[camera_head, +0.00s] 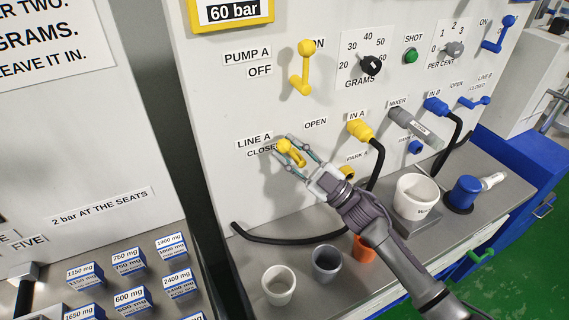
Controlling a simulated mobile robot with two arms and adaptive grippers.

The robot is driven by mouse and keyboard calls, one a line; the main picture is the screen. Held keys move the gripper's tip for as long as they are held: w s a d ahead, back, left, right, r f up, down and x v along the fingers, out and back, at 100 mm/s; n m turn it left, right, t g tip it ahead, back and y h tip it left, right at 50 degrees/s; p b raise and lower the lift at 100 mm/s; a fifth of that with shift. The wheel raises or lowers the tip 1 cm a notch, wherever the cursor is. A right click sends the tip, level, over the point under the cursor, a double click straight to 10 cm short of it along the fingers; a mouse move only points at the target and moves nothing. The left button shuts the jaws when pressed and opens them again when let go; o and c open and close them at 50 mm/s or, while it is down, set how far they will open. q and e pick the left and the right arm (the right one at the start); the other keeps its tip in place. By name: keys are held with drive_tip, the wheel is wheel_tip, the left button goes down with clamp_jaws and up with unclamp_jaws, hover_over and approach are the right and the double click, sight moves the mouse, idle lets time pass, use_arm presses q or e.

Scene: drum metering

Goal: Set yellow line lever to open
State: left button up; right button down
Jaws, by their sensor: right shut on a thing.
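The yellow line lever (291,153) is on the white panel, just right of the LINE A and CLOSED labels. The OPEN label (315,123) is above and to the right of it. The lever's rounded end points up and left, near the CLOSED label. My right gripper (285,149) comes in from the lower right and is shut on the lever, with a finger on each side of it. The fingers and gripper body hide part of the lever's base. My left gripper is not in view.
The yellow pump A lever (303,70) is above. The yellow IN A plug (360,130) with its black hose is close on the right. Cups, including a white one (278,284) and an orange one (363,248), stand on the shelf below.

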sight(303, 159)
drive_tip(key=m+t, duration=0.1)
drive_tip(key=m, duration=0.1)
drive_tip(key=d+m+t+h+b, duration=0.1)
drive_tip(key=m+t, duration=0.3)
drive_tip(key=shift+w+d+r+h+b, duration=0.2)
drive_tip(key=shift+w+h+b, duration=0.1)
drive_tip(key=shift+h+b, duration=0.1)
drive_tip(key=shift+w+d+r+m+t+h+b, duration=0.1)
drive_tip(key=shift+d+m+t+h+b, duration=0.15)
drive_tip(key=shift+m+t+h, duration=0.7)
drive_tip(key=shift+w+d+r+m+t+h+b, duration=0.15)
drive_tip(key=shift+m+t+h, duration=0.4)
drive_tip(key=shift+m, duration=0.85)
drive_tip(key=shift+w+d+f+m+t+h+b, duration=0.15)
drive_tip(key=shift+d+m+t+h, duration=0.25)
drive_tip(key=shift+m+t, duration=0.7)
drive_tip(key=shift+s+a+r+m, duration=0.1)
drive_tip(key=shift+r+m, duration=0.05)
drive_tip(key=shift+m, duration=0.1)
drive_tip(key=c, duration=1.2)
unclamp_jaws()
drive_tip(key=shift+s+f, duration=0.1)
drive_tip(key=shift+f, duration=0.1)
drive_tip(key=s+d+f, duration=0.1)
drive_tip(key=s+d, duration=0.6)
drive_tip(key=s, duration=0.4)
drive_tip(key=shift+s+d+f, duration=0.35)
drive_tip(key=shift+d, duration=0.05)
